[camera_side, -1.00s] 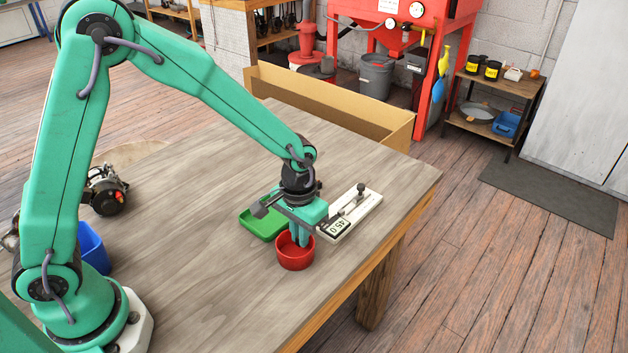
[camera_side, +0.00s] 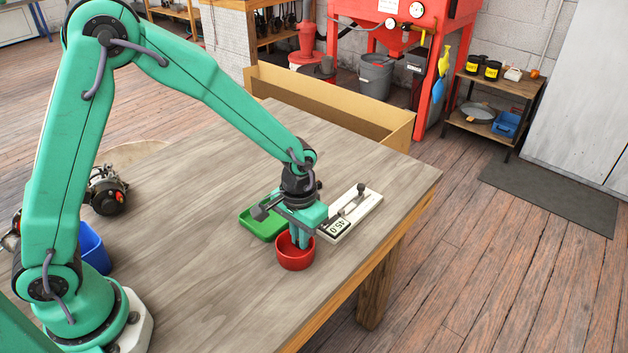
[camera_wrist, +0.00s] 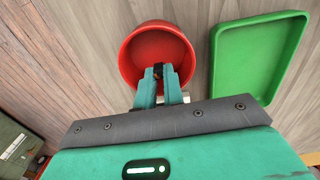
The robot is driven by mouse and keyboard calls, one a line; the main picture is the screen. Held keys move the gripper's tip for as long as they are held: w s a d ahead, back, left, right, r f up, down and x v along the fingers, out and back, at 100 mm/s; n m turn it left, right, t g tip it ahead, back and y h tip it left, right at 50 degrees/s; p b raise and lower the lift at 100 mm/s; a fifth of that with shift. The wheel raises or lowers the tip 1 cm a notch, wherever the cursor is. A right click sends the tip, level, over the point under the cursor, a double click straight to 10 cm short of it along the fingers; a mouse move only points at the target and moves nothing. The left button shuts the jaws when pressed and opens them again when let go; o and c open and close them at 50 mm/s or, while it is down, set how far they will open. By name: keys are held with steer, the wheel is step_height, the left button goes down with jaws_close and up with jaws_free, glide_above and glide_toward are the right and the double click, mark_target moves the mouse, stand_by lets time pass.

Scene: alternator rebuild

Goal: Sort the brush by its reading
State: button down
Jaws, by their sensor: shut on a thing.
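My gripper (camera_side: 300,238) is over the red bowl (camera_side: 295,258) with its fingertips at or inside the rim. In the wrist view my gripper (camera_wrist: 158,72) is shut on a small dark brown piece, likely the brush (camera_wrist: 158,73), which shows between the fingertips above the red bowl (camera_wrist: 140,45). The brush is hidden in the side view. The green tray (camera_side: 260,226) lies just behind and left of the bowl and looks empty in the wrist view (camera_wrist: 245,60). The white gauge (camera_side: 365,208) stands right of my gripper; its display (camera_side: 336,228) appears to read 45.0.
A blue bin (camera_side: 94,248) and an alternator (camera_side: 106,190) are at the left of the wooden table (camera_side: 200,270). A cardboard-coloured barrier (camera_side: 330,105) runs along the back edge. The table's front right edge is close to the red bowl. The table's middle is clear.

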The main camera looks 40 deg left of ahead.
steer(key=shift+f, duration=0.9)
stand_by(1.3)
steer(key=c, duration=1.4)
jaws_free()
steer(key=shift+c, duration=0.2)
steer(key=c, duration=0.4)
steer(key=shift+r, duration=0.15)
steer(key=shift+r, duration=3.8)
steer(key=shift+r, duration=0.1)
